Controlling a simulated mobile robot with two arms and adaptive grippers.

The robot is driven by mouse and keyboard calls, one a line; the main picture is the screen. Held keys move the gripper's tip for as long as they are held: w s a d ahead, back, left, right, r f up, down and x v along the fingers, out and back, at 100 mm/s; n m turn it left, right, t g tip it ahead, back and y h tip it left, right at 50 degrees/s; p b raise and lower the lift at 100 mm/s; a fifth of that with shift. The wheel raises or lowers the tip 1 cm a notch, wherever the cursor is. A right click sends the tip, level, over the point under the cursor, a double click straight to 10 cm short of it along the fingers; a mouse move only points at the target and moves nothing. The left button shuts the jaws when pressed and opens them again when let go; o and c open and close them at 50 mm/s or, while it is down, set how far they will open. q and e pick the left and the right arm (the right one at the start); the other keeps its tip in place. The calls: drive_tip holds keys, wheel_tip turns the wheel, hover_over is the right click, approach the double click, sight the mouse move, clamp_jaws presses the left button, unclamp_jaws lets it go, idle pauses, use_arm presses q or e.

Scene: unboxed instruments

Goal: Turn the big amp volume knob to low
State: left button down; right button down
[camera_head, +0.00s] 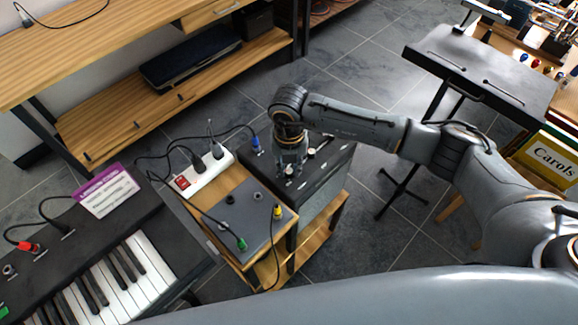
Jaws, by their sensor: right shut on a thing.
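The amp (335,158) is a black box with a grey front, standing in the middle of the view. My right gripper (292,168) reaches down onto its top panel from the right side and is shut on a knob there. The fingers hide the gripped knob, so its setting cannot be read. My left gripper is out of view.
Left of the amp, a wooden stand holds a grey pedal box (240,222) with cables and a white power strip (205,178). A keyboard (120,280) is at lower left. A black music stand (480,70) stands at the right. Tiled floor (345,90) is clear behind the amp.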

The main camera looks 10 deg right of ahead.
sight(289, 171)
drive_tip(key=shift+m, duration=0.3)
drive_tip(key=c, duration=1.2)
unclamp_jaws()
wheel_tip(289, 171, up, 12)
drive_tip(key=shift+f, duration=0.1)
